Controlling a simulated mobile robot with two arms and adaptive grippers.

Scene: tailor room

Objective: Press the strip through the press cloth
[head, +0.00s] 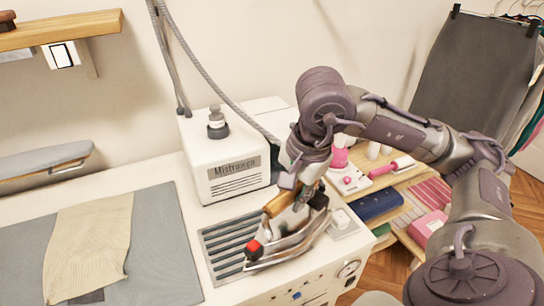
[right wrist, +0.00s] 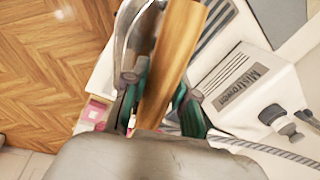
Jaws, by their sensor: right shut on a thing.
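The beige press cloth (head: 88,247) lies on the grey pressing pad (head: 165,240) at the left of the white table in the head view. A small dark piece (head: 88,297), perhaps the strip, shows under its lower edge; the rest is hidden. The iron (head: 290,242), with a wooden handle and a red knob, is at the slotted metal rest (head: 215,240). I cannot tell if it touches the rest. My right gripper (head: 297,190) is shut on the iron's wooden handle (right wrist: 172,60), which runs between its fingers in the right wrist view. My left gripper is not in view.
Grey hoses (head: 205,65) hang by the wall. Shelves with pink sewing items (head: 385,170) are at the right. A grey ironing board (head: 40,160) is at the left.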

